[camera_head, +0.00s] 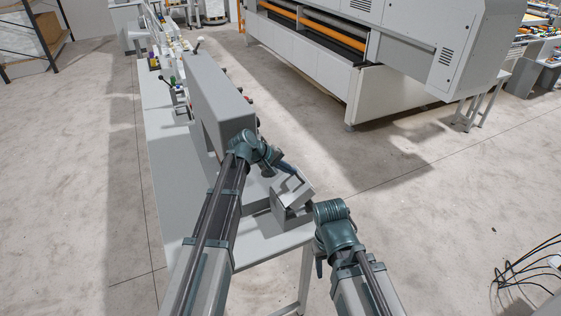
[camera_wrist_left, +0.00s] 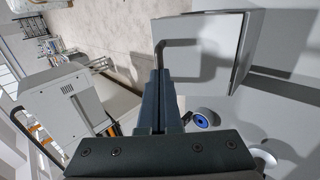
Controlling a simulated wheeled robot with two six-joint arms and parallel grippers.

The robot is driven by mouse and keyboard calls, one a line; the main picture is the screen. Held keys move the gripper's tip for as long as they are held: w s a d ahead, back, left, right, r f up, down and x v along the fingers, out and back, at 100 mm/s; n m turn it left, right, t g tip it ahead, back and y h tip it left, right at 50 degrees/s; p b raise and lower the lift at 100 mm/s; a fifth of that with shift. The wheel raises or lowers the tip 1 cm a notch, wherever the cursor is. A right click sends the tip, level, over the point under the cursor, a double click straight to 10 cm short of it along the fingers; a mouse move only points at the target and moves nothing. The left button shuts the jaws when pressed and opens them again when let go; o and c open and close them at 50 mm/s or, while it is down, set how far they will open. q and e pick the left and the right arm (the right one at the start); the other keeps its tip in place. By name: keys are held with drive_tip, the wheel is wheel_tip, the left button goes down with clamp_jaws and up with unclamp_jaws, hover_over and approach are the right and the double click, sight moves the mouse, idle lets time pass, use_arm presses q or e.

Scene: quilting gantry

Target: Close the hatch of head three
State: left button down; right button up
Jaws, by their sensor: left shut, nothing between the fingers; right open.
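In the left wrist view a light grey hatch panel (camera_wrist_left: 215,30) stands out at an angle, with a dark bent handle (camera_wrist_left: 178,43) on its near face. My left gripper (camera_wrist_left: 164,75) is shut and empty, its tips just below the handle's bend; I cannot tell whether they touch it. In the head view my left gripper (camera_head: 295,175) is beside a small grey box-like part (camera_head: 291,194) at the near end of the machine. My right gripper (camera_head: 319,264) is lower, right of the table end, open and mostly hidden by its wrist.
The tall grey machine housing (camera_head: 210,95) stands left of my left wrist on a long grey table (camera_head: 172,165). A blue-ringed round part (camera_wrist_left: 203,118) lies below the panel in the wrist view. A large quilting machine (camera_head: 380,90) stands behind. Floor at right is clear except for black cables (camera_head: 530,265).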

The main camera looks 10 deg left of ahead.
sight(303, 175)
use_arm(q)
drive_tip(key=w+d+f+g+y, duration=0.1)
drive_tip(key=w+d+g+y+p, duration=0.1)
drive_tip(key=d, duration=0.1)
drive_tip(key=shift+w+f+y, duration=0.15)
drive_tip(key=shift+f+y, duration=0.25)
drive_tip(key=shift+w+d+f+g+y, duration=0.25)
drive_tip(key=shift+d+f+g+y, duration=0.15)
drive_tip(key=shift+f+y, duration=0.2)
drive_tip(key=shift+d+f, duration=0.2)
drive_tip(key=shift+f, duration=0.2)
drive_tip(key=shift+w+d+f+b, duration=0.15)
drive_tip(key=shift+d+f+b, duration=0.1)
drive_tip(key=shift+b, duration=0.25)
use_arm(e)
drive_tip(key=shift+r, duration=0.4)
use_arm(q)
drive_tip(key=shift+r, duration=0.15)
use_arm(e)
drive_tip(key=shift+r, duration=0.15)
